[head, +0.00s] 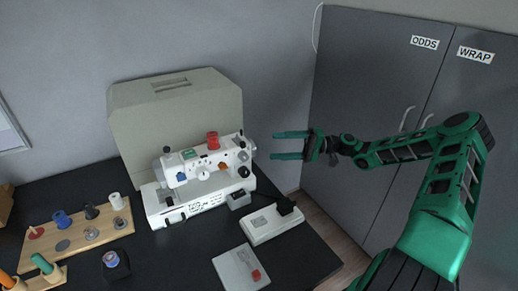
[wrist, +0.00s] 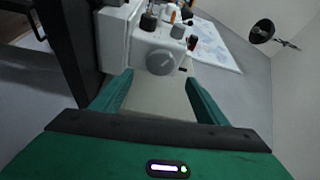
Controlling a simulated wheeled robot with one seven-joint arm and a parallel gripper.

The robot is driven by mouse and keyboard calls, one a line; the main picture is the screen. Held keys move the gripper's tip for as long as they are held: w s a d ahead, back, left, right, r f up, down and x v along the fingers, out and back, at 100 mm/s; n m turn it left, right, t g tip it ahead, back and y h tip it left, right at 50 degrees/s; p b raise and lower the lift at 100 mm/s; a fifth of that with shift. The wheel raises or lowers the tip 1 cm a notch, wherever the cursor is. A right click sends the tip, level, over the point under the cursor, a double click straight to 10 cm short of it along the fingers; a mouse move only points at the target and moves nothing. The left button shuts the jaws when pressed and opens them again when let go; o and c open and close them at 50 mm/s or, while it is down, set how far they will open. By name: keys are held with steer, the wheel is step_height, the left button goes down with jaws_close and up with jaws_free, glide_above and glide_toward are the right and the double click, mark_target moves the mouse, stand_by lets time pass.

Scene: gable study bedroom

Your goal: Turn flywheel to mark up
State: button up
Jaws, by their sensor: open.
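The white sewing machine (head: 200,181) stands on the dark table, and its right end faces my gripper. In the wrist view the flywheel (wrist: 160,63) is a grey round disc on the end of the white machine body (wrist: 133,50). It lies ahead of my gripper (wrist: 158,88), between the lines of the two green fingers and apart from them. I cannot make out a mark on its face. In the head view my gripper (head: 274,145) is open and empty, in the air just right of the machine's upper arm, with its fingers pointing left.
A beige machine cover (head: 180,115) stands behind the machine. A wooden spool rack (head: 80,232) is at the left. Grey cupboard doors (head: 368,80) stand behind my arm.

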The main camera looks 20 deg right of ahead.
steer(key=x, duration=0.7)
steer(key=shift+a, duration=0.15)
steer(key=c, duration=1)
